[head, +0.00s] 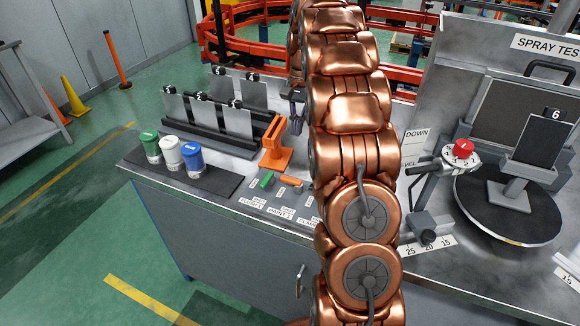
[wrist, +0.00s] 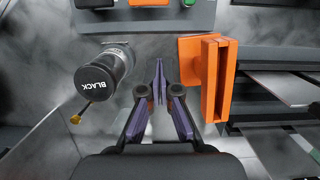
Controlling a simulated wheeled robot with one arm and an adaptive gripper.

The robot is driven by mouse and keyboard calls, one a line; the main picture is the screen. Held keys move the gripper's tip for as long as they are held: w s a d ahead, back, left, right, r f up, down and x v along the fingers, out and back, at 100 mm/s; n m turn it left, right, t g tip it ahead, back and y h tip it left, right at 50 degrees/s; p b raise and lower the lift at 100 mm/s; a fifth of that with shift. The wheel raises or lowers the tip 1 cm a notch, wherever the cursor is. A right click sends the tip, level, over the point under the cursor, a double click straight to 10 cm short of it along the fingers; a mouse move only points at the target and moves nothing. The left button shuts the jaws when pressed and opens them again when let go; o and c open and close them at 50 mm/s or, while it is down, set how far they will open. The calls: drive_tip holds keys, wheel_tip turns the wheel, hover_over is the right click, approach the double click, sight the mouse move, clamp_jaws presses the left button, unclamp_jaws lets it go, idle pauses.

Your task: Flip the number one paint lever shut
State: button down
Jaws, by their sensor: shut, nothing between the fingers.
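The orange paint lever (head: 290,181) sits on the small grey panel on the bench, behind a label that seems to read PAINT 1 (head: 281,213). Its orange end also shows at the top edge of the wrist view (wrist: 148,2). Whether it is open or shut is too small to tell. A green lever (head: 265,180) stands to its left, behind the FLUSH 1 label. My gripper (wrist: 158,65) is shut and empty, its purple fingertips together, apart from the levers. In the head view my copper arm hides most of it.
In the wrist view, a black-capped canister marked BLACK (wrist: 95,80) is close left of my fingers and an orange holder (wrist: 212,75) close right. The holder also stands on the bench (head: 277,145). Green, white and blue cups (head: 170,152) stand left; a turntable (head: 505,222) is right.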

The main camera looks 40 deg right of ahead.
drive_tip(key=shift+w+d+f, duration=0.15)
drive_tip(key=shift+w+d, duration=0.1)
drive_tip(key=shift+d, duration=0.35)
drive_tip(key=shift+f, duration=0.1)
drive_tip(key=p+x, duration=0.2)
drive_tip(key=x, duration=0.7)
drive_tip(key=shift+s+a+f, duration=0.1)
drive_tip(key=shift+s+f, duration=0.05)
drive_tip(key=shift+f, duration=0.15)
drive_tip(key=shift+s+a+f+p, duration=0.1)
drive_tip(key=shift+s+a+p, duration=0.35)
drive_tip(key=shift+a, duration=0.4)
drive_tip(key=shift+s+a+p, duration=0.4)
drive_tip(key=shift+s+a, duration=0.1)
drive_tip(key=shift+a, duration=0.35)
